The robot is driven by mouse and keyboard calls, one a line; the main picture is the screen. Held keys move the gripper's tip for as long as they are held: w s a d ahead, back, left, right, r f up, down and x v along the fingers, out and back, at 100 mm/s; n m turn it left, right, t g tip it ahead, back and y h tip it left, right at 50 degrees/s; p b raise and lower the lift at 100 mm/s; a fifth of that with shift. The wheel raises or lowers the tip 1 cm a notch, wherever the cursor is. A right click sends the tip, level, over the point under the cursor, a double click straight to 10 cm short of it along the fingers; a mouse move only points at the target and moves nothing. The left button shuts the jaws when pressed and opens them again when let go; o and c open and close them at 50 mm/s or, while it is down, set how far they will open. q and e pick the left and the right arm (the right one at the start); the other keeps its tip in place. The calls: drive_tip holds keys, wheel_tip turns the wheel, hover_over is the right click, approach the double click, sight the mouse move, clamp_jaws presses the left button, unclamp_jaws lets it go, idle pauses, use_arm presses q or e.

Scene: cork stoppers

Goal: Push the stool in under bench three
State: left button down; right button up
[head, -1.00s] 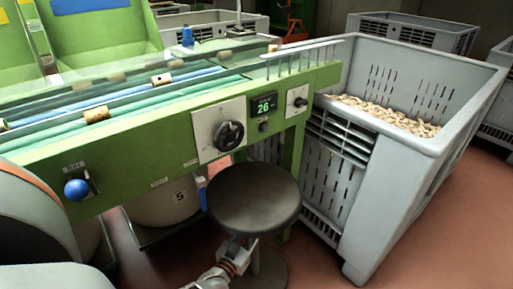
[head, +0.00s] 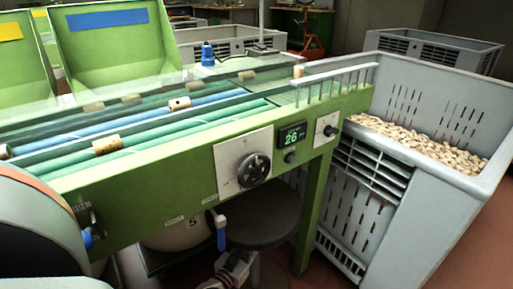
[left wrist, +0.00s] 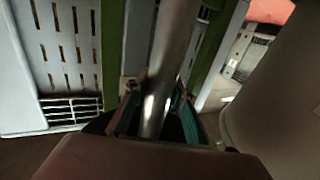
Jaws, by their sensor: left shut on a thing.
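The stool's dark round seat (head: 265,224) is partly under the green bench (head: 130,208); the bench's front panel hides its back part. No bench number is readable. My left gripper (head: 236,270) is low in front of the stool, below the seat, and only partly visible. In the left wrist view the fingers of my left gripper (left wrist: 157,115) are shut around the stool's upright metal post (left wrist: 171,50). My right gripper is not in view.
A grey crate of corks (head: 398,188) stands close right of the bench. A bench leg (head: 312,210) is just right of the seat. A pale drum (head: 178,236) marked 5 and a blue handle (head: 221,237) are left of the seat.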

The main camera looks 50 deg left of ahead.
use_arm(q)
drive_tip(key=shift+a, duration=0.9)
drive_tip(key=c, duration=1.6)
unclamp_jaws()
drive_tip(key=shift+d, duration=0.1)
drive_tip(key=shift+s+d, duration=0.1)
drive_tip(key=shift+d, duration=0.05)
drive_tip(key=v, duration=1.1)
drive_tip(key=shift+s+d, duration=0.1)
drive_tip(key=shift+s, duration=0.25)
